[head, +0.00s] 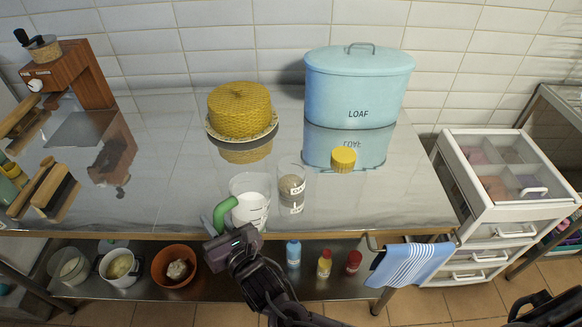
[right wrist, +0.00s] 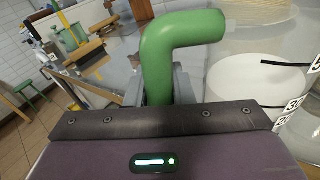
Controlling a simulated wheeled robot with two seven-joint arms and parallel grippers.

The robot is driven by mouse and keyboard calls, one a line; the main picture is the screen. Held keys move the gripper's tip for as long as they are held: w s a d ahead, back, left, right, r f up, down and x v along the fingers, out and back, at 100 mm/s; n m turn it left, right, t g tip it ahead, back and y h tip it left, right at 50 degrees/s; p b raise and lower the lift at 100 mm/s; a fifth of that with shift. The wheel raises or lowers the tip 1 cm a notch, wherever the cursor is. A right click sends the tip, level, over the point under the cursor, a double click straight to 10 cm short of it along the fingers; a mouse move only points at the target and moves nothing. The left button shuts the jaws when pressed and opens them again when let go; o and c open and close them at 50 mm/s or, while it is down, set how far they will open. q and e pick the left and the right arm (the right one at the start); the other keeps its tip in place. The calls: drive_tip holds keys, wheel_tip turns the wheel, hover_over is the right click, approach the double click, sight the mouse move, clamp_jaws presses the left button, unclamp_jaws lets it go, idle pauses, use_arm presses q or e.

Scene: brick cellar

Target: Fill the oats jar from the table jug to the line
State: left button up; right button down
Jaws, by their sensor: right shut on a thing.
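The clear jug (head: 251,212) with a green handle (head: 221,213) and dark level marks stands upright near the table's front edge, holding something white. My right gripper (head: 228,240) is shut on that green handle, which rises from between the jaws in the right wrist view (right wrist: 170,65). Just behind and right of the jug stands a clear open jar (head: 291,178) with a white label, partly filled with grey-brown grains. Its label is too small to read fully. A ribbed yellow lid (head: 343,159) lies apart, right of the jar. My left gripper is not in view.
A blue LOAF bin (head: 358,85) and a yellow woven dome (head: 240,108) on a plate stand at the back. A wooden machine is at left, white drawers (head: 505,185) at right. Pots and bottles sit on the shelf below. The tabletop between has free room.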

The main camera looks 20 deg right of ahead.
sight(230, 200)
drive_tip(key=shift+w+d+r+m, duration=0.3)
drive_tip(key=shift+d+r+m, duration=0.15)
drive_tip(key=shift+r+m, duration=0.35)
drive_tip(key=shift+w+d+r+m+g+b, duration=0.3)
drive_tip(key=shift+w+d+r+m+b, duration=0.1)
drive_tip(key=shift+d+r+m+b, duration=0.3)
drive_tip(key=shift+w+d+r+m+g+p, duration=0.15)
drive_tip(key=shift+w+d+r+m, duration=0.2)
drive_tip(key=shift+r, duration=0.3)
drive_tip(key=shift+w+d+r+m+g+p, duration=0.15)
drive_tip(key=shift+d+r+m, duration=0.25)
drive_tip(key=shift+r, duration=0.2)
drive_tip(key=shift+w+d+r+m, duration=0.15)
drive_tip(key=shift+d+r+m, duration=0.1)
drive_tip(key=shift+r+m, duration=0.3)
drive_tip(key=shift+w+d+r+m+g+p, duration=0.15)
drive_tip(key=shift+d+r+m+p, duration=0.1)
drive_tip(key=shift+r+m+p, duration=0.25)
drive_tip(key=shift+w+d+r+m+g+p, duration=0.15)
drive_tip(key=shift+d+r+p, duration=0.15)
drive_tip(key=shift+r, duration=0.45)
drive_tip(key=shift+w+d+r+m+p, duration=0.2)
drive_tip(key=shift+r+m+p, duration=0.2)
drive_tip(key=shift+r, duration=0.2)
